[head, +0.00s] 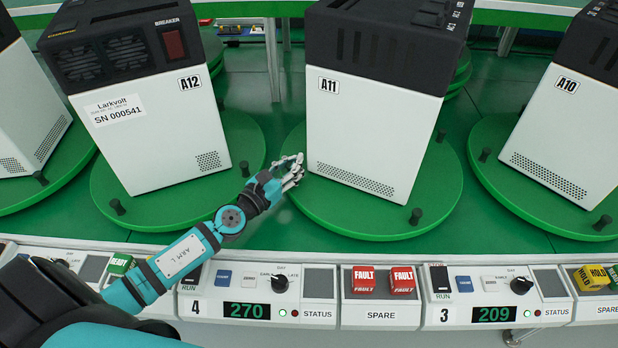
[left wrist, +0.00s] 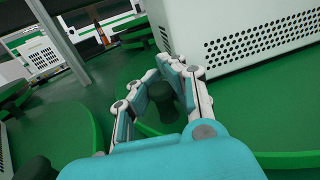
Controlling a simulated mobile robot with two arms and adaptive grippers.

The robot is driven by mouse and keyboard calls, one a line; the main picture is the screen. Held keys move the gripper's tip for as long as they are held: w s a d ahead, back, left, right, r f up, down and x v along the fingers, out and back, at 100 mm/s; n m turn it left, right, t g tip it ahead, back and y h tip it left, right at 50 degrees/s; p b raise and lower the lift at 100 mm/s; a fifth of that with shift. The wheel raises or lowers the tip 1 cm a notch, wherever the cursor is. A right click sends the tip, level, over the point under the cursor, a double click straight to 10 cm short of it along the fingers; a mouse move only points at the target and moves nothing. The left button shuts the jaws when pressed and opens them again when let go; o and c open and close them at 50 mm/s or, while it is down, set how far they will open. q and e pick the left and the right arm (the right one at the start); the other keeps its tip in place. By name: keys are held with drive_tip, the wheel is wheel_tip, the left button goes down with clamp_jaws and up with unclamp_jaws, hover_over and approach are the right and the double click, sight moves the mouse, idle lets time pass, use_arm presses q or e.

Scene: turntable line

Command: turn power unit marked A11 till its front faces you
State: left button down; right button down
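The power unit marked A11 (head: 365,150) is a white box with a black top on a green turntable (head: 375,225). A plain side with the A11 label and a low grille shows largest; ports labelled AC are on the top near the right. Its lower part shows in the left wrist view (left wrist: 215,28). My left gripper (head: 298,168) is low at the turntable's left edge, beside the unit. In the left wrist view its fingers (left wrist: 165,68) stand either side of a dark peg (left wrist: 163,101); whether they press on it is unclear. My right gripper is out of view.
Unit A12 (head: 150,140) stands on a turntable at left, A10 (head: 555,135) at right. More pegs (head: 416,215) stand on A11's turntable. The front panel has displays reading 270 (head: 247,310) and 209 (head: 494,314), and red FAULT blocks (head: 364,279).

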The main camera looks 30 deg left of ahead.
sight(284, 155)
use_arm(q)
drive_tip(key=shift+w+a+b, duration=0.55)
drive_tip(key=shift+w+a, duration=1.05)
drive_tip(key=shift+a, duration=0.1)
drive_tip(key=c, duration=1.2)
unclamp_jaws()
drive_tip(key=shift+s+a, duration=0.15)
drive_tip(key=shift+a, duration=0.1)
drive_tip(key=shift+d, duration=0.2)
drive_tip(key=shift+s+f, duration=0.1)
drive_tip(key=shift+s, duration=0.45)
drive_tip(key=s, duration=0.3)
drive_tip(key=s+a, duration=0.1)
drive_tip(key=s, duration=0.3)
drive_tip(key=s+a, duration=0.1)
drive_tip(key=s, duration=0.2)
drive_tip(key=shift+s, duration=0.35)
